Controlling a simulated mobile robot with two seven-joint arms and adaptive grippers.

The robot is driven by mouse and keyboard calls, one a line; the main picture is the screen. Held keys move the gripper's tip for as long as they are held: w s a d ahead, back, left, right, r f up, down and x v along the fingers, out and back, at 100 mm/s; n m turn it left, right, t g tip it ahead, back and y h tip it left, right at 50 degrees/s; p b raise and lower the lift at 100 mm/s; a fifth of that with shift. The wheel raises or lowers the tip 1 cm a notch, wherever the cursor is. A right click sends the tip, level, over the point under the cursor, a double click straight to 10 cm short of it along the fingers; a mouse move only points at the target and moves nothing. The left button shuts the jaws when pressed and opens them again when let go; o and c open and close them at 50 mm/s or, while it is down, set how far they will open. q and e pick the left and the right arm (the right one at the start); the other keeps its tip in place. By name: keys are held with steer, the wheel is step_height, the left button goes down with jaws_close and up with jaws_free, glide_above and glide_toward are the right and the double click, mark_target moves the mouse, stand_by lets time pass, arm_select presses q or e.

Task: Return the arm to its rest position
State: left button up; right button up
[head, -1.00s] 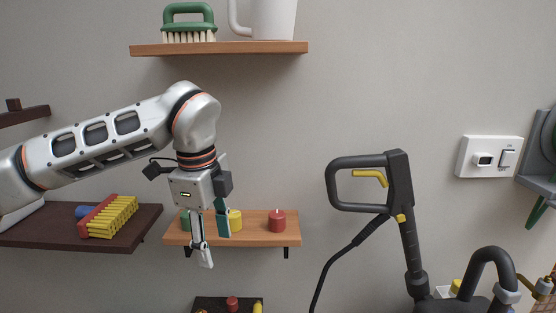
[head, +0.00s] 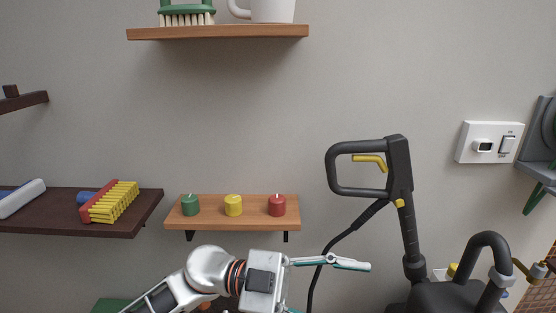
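My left arm comes in low at the bottom of the head view. My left gripper (head: 345,288) points to the right, below the candle shelf. Its upper finger reaches out level, and the lower finger is mostly cut off by the frame's bottom edge. The fingers are spread well apart and nothing shows between them. My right arm and gripper are not in view.
Green (head: 190,205), yellow (head: 233,205) and red (head: 277,205) candles stand on a wooden shelf (head: 232,222) above my arm. A yellow-bristled brush (head: 112,202) lies on the dark shelf (head: 60,222). A black machine with a handle (head: 398,165) stands at the right.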

arm_select(q)
steer(key=w+a+f+n+t+h, duration=0.25)
steer(key=w+a+n+t, duration=0.45)
steer(key=n+t, duration=0.55)
steer(key=w+a+f+n+t+y, duration=0.2)
steer(key=a+f+n+t+y, duration=0.3)
steer(key=f, duration=0.3)
steer(key=w+a+f+n+t+y, duration=0.2)
steer(key=a+f+n+t+y, duration=0.3)
steer(key=f, duration=0.3)
steer(key=s+a+f+g+y, duration=0.2)
steer(key=s+a+f, duration=0.2)
steer(key=s+f, duration=0.2)
steer(key=s+a+f+n+g+y, duration=0.1)
steer(key=s+a+f, duration=0.4)
steer(key=f, duration=0.5)
steer(key=s+a+f+n+g+y, duration=0.1)
steer(key=s+a+f+g+y, duration=0.2)
steer(key=s+a+f+y, duration=0.2)
step_height(320, 180, down, 3)
steer(key=shift+s+a+f+p, duration=0.15)
steer(key=shift+s+p, duration=0.25)
steer(key=shift+s, duration=0.4)
